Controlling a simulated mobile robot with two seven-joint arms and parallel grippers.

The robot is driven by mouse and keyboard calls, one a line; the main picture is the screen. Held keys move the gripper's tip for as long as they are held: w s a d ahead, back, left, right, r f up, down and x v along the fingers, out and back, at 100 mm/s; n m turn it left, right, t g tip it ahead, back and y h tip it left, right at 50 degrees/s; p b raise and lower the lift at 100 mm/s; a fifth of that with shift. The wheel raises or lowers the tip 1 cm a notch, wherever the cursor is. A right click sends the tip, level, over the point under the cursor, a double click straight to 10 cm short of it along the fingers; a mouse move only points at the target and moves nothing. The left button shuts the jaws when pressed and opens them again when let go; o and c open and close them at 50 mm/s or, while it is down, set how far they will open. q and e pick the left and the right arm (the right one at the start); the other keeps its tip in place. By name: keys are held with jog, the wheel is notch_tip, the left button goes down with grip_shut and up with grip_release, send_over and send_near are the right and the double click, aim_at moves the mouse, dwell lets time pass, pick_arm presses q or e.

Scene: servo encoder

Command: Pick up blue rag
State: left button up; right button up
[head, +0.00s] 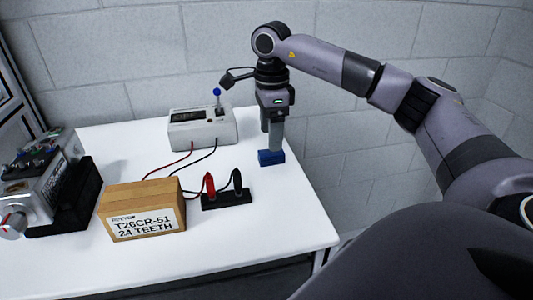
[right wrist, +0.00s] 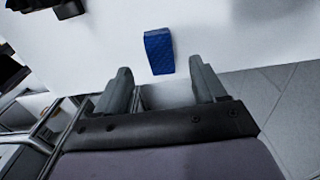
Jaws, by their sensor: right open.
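The blue rag (head: 270,158) is a small folded block with a quilted look, lying on the white table near its right edge. It also shows in the right wrist view (right wrist: 159,51), just beyond my fingertips and between their lines. My right gripper (head: 276,146) points down above the rag in the head view, and its fingers hide part of the rag's upper side. In the right wrist view its two fingers (right wrist: 161,72) are apart with nothing between them. I cannot tell whether the fingers touch the rag. My left gripper is not in view.
On the white table (head: 255,222), a grey meter box (head: 203,130) with a blue-tipped lever stands behind left. A black holder (head: 226,200) with red and black probes and a labelled wooden box (head: 142,212) stand in front left. A machine (head: 45,185) is at far left.

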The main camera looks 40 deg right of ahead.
aim_at(271, 157)
notch_tip(271, 157, down, 5)
jog(key=shift+f, duration=0.15)
jog(key=c, duration=1.2)
